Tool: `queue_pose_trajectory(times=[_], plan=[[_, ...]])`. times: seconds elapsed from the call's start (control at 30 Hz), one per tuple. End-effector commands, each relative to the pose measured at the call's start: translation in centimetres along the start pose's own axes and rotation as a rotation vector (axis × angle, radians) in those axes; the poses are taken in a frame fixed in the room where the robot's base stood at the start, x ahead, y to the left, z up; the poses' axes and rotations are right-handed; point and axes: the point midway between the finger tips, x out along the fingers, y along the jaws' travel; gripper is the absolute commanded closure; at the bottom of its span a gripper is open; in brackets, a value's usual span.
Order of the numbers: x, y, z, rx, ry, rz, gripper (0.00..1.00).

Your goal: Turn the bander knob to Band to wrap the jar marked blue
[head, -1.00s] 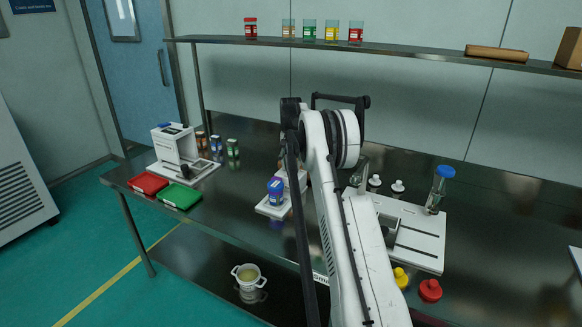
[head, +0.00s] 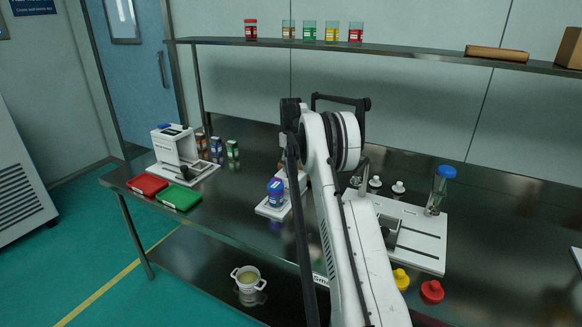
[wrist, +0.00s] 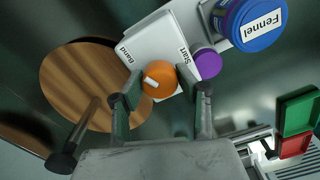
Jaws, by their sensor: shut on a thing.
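The bander (wrist: 160,42) is a white box with the words Band and Start on its face; it is mostly hidden behind my arm in the head view. Its orange knob (wrist: 163,76) has a white mark and lies between the fingers of my gripper (wrist: 162,98), which is shut on it. A purple button (wrist: 207,63) sits below Start. The jar (wrist: 236,18), with a blue lid reading Fennel, stands on the bander's platform, also seen in the head view (head: 275,190). My gripper is hidden in the head view.
Red (head: 148,185) and green (head: 180,198) trays lie at the bench's left front, before a white machine (head: 174,148) and several small jars (head: 232,155). A white plate (head: 420,245) with a blue-capped tube (head: 439,190) is at right. A round wooden thing (wrist: 75,75) lies beside the bander.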

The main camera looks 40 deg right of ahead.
Motion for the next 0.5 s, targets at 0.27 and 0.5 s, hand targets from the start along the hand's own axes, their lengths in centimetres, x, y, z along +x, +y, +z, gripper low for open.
queue_pose_trajectory(times=[0.27,0.5], plan=[[-0.07,0.03,-0.02,-0.091,0.001,0.001,0.93],[-0.08,0.03,-0.02,-0.111,0.001,0.001,0.93]])
